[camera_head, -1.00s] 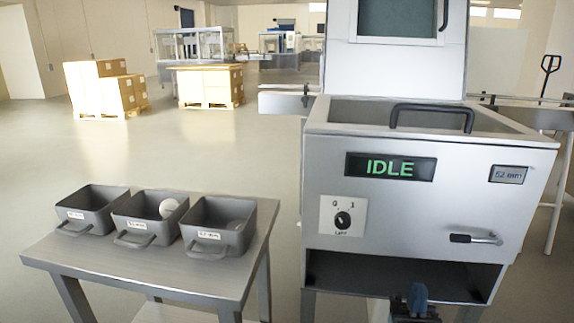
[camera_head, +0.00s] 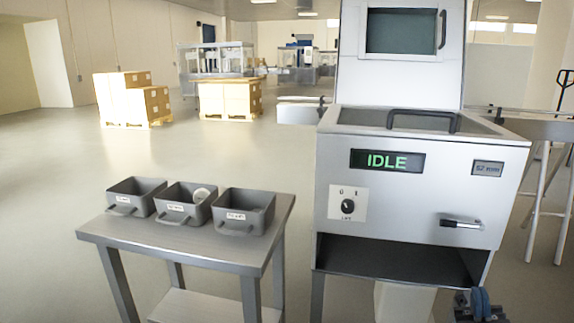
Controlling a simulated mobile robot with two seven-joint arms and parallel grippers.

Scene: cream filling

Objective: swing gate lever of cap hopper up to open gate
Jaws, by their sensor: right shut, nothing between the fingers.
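The cap hopper (camera_head: 400,215) is a large grey metal box on legs at the right. Its gate lever (camera_head: 461,223), with a black grip and a bright metal rod, lies nearly level on the lower right of the front panel. The display (camera_head: 387,161) reads IDLE in green. My right gripper (camera_head: 480,304) is at the bottom edge, below and slightly right of the lever, apart from it. It is shut and holds nothing; its lower part is cut off by the frame. My left gripper is out of view.
A knob (camera_head: 348,205) is on the panel's left and a small 52 mm display (camera_head: 487,168) at its upper right. A side table (camera_head: 190,245) with three grey bins (camera_head: 245,211) stands at left. An open shelf space (camera_head: 400,258) lies under the panel. Floor between table and hopper is clear.

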